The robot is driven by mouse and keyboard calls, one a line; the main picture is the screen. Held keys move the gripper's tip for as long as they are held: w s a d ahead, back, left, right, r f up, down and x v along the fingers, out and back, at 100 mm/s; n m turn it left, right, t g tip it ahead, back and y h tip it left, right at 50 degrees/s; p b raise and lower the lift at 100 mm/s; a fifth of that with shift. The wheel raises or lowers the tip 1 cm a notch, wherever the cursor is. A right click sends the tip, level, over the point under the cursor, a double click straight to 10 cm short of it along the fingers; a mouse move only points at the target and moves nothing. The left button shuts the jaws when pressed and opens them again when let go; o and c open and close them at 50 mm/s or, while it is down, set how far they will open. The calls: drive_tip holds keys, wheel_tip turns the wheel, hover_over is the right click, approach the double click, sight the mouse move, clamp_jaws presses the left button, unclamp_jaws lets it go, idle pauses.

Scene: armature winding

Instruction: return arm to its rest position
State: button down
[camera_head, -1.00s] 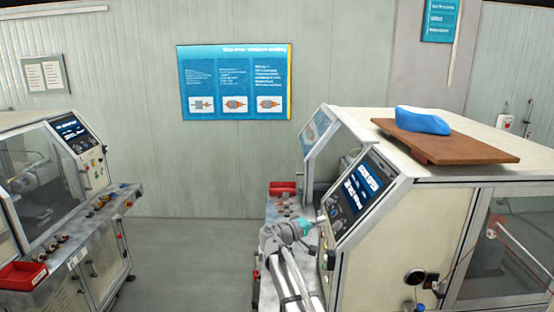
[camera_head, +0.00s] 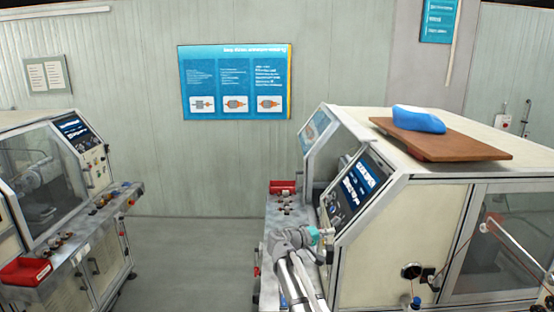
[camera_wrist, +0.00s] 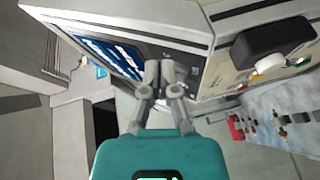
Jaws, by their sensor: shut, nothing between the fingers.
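My gripper (camera_wrist: 159,75) shows in the wrist view with its two fingers close together and nothing between them. In the head view my arm reaches up from the bottom edge, and the teal wrist end (camera_head: 314,236) is beside the front panel of the right machine (camera_head: 392,246). The fingertips are hard to make out there. In the wrist view the fingers lie in front of the machine's control panel and screen (camera_wrist: 112,56); I cannot tell how far apart they are.
The right machine's shelf carries a red bin (camera_head: 282,187) and small knobs. A brown board (camera_head: 455,146) with a blue cloth-like item (camera_head: 418,119) lies on its top. The left machine (camera_head: 60,200) has a red bin (camera_head: 25,271). Grey floor (camera_head: 190,255) is free between them.

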drive_tip(key=s+d+f+m+g+y, duration=0.1)
drive_tip(key=s+d+f+g+y, duration=0.25)
drive_tip(key=s+f, duration=0.3)
drive_tip(key=s+a+f+m+g+y, duration=0.1)
drive_tip(key=s+a+f+g+y, duration=0.1)
drive_tip(key=s+f+y, duration=0.6)
drive_tip(key=s+a+f+m+g+y, duration=0.15)
drive_tip(key=s+y, duration=0.25)
drive_tip(key=s, duration=0.8)
wheel_tip(320, 180, down, 21)
drive_tip(key=b, duration=2.1)
drive_tip(key=shift+w+f+n, duration=0.2)
drive_tip(key=shift+w+n, duration=0.1)
drive_tip(key=shift+n, duration=0.15)
drive_tip(key=shift+h, duration=0.25)
